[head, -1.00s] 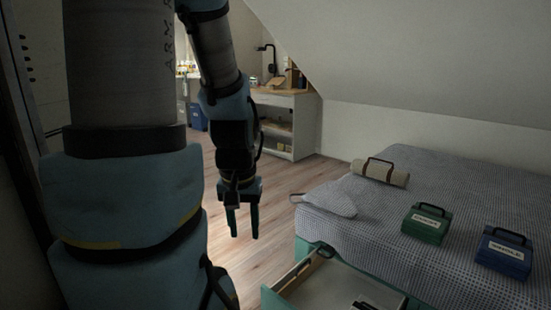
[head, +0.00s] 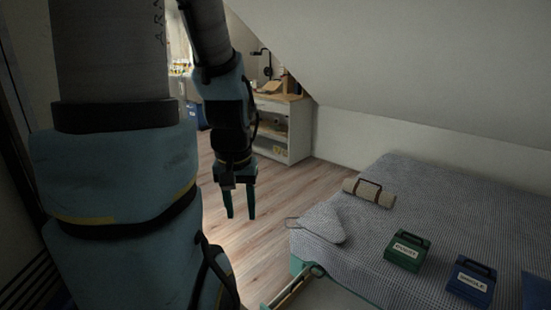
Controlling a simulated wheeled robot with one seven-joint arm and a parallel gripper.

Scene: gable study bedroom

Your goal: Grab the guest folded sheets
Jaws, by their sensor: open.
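A green folded pack (head: 407,250) with a dark handle and a white label lies on the bed; the label is small and seems to read GUEST. A blue pack (head: 471,280) of the same form, with a label that seems to read SINGLE, lies to its right. My gripper (head: 240,214) hangs fingers-down over the floor, left of the bed. It is open and empty, well apart from both packs.
The bed (head: 440,200) also bears a beige roll (head: 369,192) with straps and a grey flat cloth item (head: 323,224) at its left edge. A drawer (head: 292,288) stands open at the bed's near side. Wooden floor (head: 275,205) is clear left of the bed; a desk (head: 285,125) stands behind.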

